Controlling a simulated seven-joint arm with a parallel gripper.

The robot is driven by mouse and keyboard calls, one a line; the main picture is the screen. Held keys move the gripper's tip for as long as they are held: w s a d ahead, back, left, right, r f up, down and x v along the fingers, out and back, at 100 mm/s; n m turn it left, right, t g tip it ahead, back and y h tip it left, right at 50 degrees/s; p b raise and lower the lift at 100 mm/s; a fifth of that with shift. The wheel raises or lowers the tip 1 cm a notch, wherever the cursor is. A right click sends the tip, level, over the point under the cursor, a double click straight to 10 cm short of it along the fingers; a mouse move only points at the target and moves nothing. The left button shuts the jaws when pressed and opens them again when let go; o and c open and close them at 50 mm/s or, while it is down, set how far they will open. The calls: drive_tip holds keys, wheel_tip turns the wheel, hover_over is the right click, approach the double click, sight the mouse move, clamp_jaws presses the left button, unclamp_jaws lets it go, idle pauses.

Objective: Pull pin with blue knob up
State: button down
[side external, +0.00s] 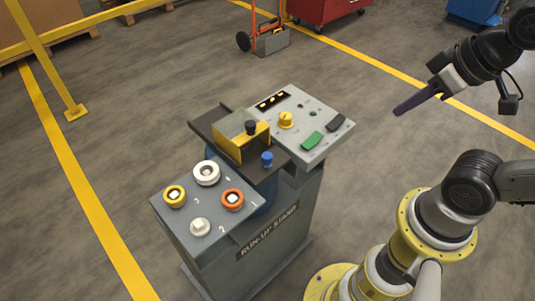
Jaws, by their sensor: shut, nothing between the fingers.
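The pin with the blue knob (267,159) stands at the front right of the dark plate in the middle of the run-up stand (258,246). Only its knob and a short neck show; its lower part is hidden. A black knob (251,127) sits behind it, by a yellow bracket (232,145). My gripper (397,112) is at the upper right, in the air well to the right of the stand and apart from everything. Its fingers are together and point left and slightly down, with nothing held.
The left panel (183,228) carries yellow, white and orange round fittings. The right panel (318,155) has a yellow knob (286,120), green and dark switches. A hand truck (268,38) and a red cabinet (322,10) stand far behind. Air between gripper and stand is clear.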

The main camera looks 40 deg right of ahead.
drive_tip(key=c, duration=1.2)
unclamp_jaws()
drive_tip(key=shift+c, duration=0.2)
drive_tip(key=o, duration=0.5)
drive_tip(key=w+r, duration=0.2)
drive_tip(key=r, duration=0.1)
drive_tip(key=shift+a, duration=0.1)
drive_tip(key=shift+o, duration=0.6)
drive_tip(key=shift+g, duration=0.4)
drive_tip(key=w, duration=0.1)
drive_tip(key=w+r, duration=0.1)
drive_tip(key=w+a+r, duration=0.1)
drive_tip(key=w, duration=0.1)
drive_tip(key=shift+a, duration=0.1)
drive_tip(key=n+g, duration=0.3)
drive_tip(key=g, duration=0.2)
hover_over(267, 155)
wheel_tip(267, 155, down, 9)
wheel_tip(267, 155, down, 14)
drive_tip(key=shift+r, duration=0.1)
